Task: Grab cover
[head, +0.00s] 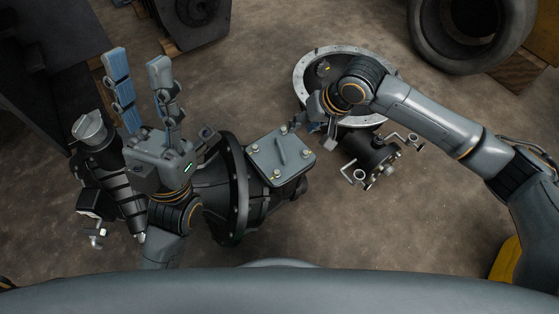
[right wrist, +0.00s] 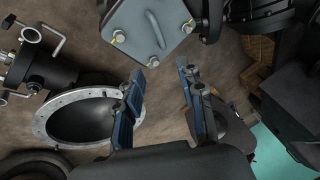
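The cover looks to be the square grey plate (head: 266,165) with corner bolts and a raised bar handle, lying on top of the black bell-shaped housing (head: 215,190) in the head view. It also shows at the top of the right wrist view (right wrist: 140,42). My right gripper (right wrist: 161,72) is open and empty, its blue-padded fingers apart just short of the plate's edge. In the head view it is partly hidden by its own arm, beside the plate's upper right corner (head: 312,122). My left gripper (head: 138,68) is open and empty, left of the housing and away from the plate.
A round metal dish with a bolted rim (head: 302,78) lies beyond my right arm. A black cylinder with clamp handles (head: 368,160) stands right of the plate. A tyre (head: 425,45) is at upper right, and dark machinery (head: 45,60) is at upper left. Bare floor lies between.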

